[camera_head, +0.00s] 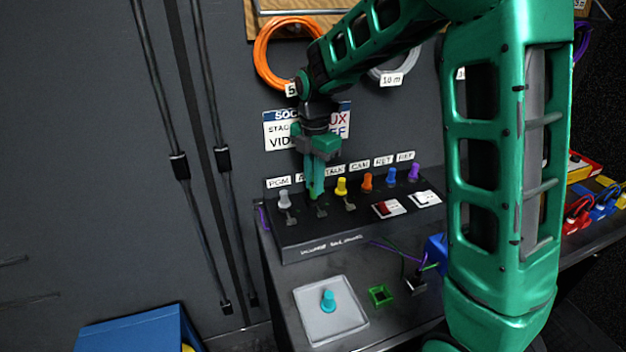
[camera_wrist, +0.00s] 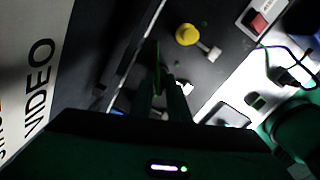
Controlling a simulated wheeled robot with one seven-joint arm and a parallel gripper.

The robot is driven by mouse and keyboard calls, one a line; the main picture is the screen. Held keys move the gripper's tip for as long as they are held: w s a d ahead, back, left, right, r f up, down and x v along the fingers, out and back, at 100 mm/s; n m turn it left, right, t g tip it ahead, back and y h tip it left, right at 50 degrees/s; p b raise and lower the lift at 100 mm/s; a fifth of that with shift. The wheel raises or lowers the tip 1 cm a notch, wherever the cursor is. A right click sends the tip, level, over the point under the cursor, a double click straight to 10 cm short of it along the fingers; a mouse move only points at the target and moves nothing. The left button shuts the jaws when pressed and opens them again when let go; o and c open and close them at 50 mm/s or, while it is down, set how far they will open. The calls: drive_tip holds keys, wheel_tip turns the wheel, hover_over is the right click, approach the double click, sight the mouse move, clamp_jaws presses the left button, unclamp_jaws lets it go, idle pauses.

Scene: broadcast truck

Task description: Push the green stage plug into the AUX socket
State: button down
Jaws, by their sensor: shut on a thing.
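My gripper (camera_head: 317,185) points down over the sloped black panel (camera_head: 300,238), with its fingers close together. It is shut on the green stage plug (camera_head: 314,194), of which only a little shows between the fingers. The plug is at the second place in the row, between the grey and yellow plugs. The label there is mostly hidden by my gripper. The AUX socket is hidden under the plug and fingers, so I cannot tell how deep the plug sits. In the wrist view, my dark fingers (camera_wrist: 170,92) are beside the yellow plug (camera_wrist: 187,34).
Grey (camera_head: 284,199), orange (camera_head: 366,181), blue (camera_head: 391,174) and purple (camera_head: 413,171) plugs stand along the panel. Red (camera_head: 388,208) and white (camera_head: 426,198) switches are at its right. A cyan plug (camera_head: 328,300) stands on a pale tray (camera_head: 350,327) in front. Cables hang at left.

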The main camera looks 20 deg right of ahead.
drive_tip(key=shift+f, duration=0.15)
drive_tip(key=c, duration=1.6)
unclamp_jaws()
wheel_tip(320, 180, up, 8)
drive_tip(key=shift+f, duration=0.25)
drive_tip(key=shift+d, duration=0.1)
